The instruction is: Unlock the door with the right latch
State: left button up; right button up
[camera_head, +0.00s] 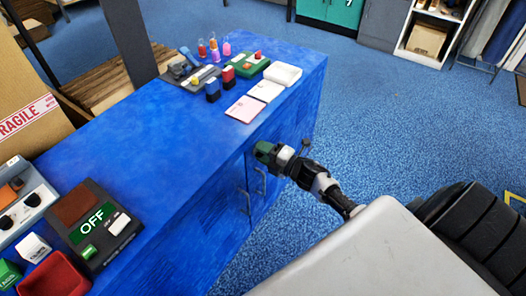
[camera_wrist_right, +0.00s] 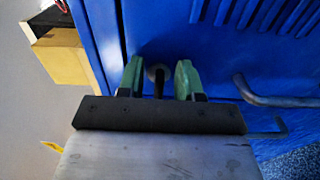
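The blue cabinet door (camera_wrist_right: 230,60) fills much of the right wrist view. A small latch with a dark stem and a round grey base (camera_wrist_right: 158,76) sits on the blue front. My right gripper (camera_wrist_right: 159,80) has its two green fingertips apart, one on each side of the latch, with a gap visible on both sides. In the head view my right gripper (camera_head: 272,154) is at the upper part of the cabinet front and hides the latch. My left gripper is in neither view.
Metal bar handles (camera_head: 260,181) stick out from the cabinet front; one shows close to my gripper's right in the wrist view (camera_wrist_right: 272,98). The blue counter top (camera_head: 180,135) holds stationery, cards and an OFF-marked device (camera_head: 97,222).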

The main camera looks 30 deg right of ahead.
jog(key=v, duration=1)
jog(key=shift+s+d, duration=0.2)
jog(key=shift+s, duration=0.15)
jog(key=shift+f, duration=0.1)
